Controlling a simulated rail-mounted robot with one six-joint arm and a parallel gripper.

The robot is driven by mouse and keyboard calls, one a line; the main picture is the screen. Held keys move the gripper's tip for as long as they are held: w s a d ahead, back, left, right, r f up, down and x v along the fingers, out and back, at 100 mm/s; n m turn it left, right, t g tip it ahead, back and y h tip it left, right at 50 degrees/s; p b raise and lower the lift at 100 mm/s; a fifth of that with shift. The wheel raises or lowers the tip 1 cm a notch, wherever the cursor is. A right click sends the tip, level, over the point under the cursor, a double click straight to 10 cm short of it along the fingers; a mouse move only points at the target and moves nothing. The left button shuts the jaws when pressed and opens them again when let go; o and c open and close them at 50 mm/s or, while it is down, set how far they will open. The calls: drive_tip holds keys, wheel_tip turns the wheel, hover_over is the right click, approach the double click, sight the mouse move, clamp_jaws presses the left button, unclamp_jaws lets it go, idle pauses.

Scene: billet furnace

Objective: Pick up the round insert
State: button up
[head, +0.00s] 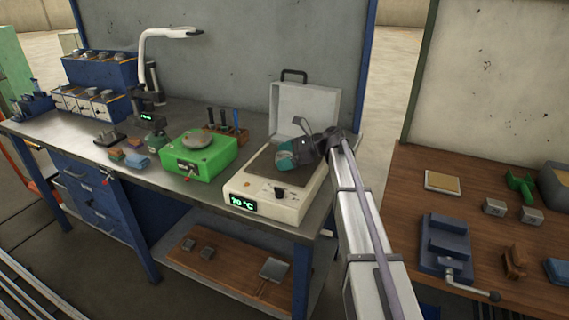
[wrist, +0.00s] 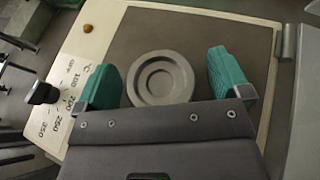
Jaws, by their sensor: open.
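The round insert (wrist: 160,78) is a grey disc with stepped rings. It lies flat on the dark plate (wrist: 205,35) of a cream heater with a dial. My gripper (wrist: 168,82) is open, with one teal finger on each side of the insert in the wrist view. There are visible gaps between the fingers and the disc. The insert's near edge is close to the gripper body in this view. In the head view my gripper (head: 291,158) is over the heater (head: 262,199), and the insert cannot be made out there.
The heater's display reads 79 °C, and its white lid (head: 305,110) stands open behind. A green device (head: 199,158) with a round grey top stands to the left. A brown bench (head: 480,225) with a blue vise (head: 445,243) is on the right.

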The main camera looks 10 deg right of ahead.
drive_tip(key=c, duration=1.4)
drive_tip(key=shift+r, duration=0.1)
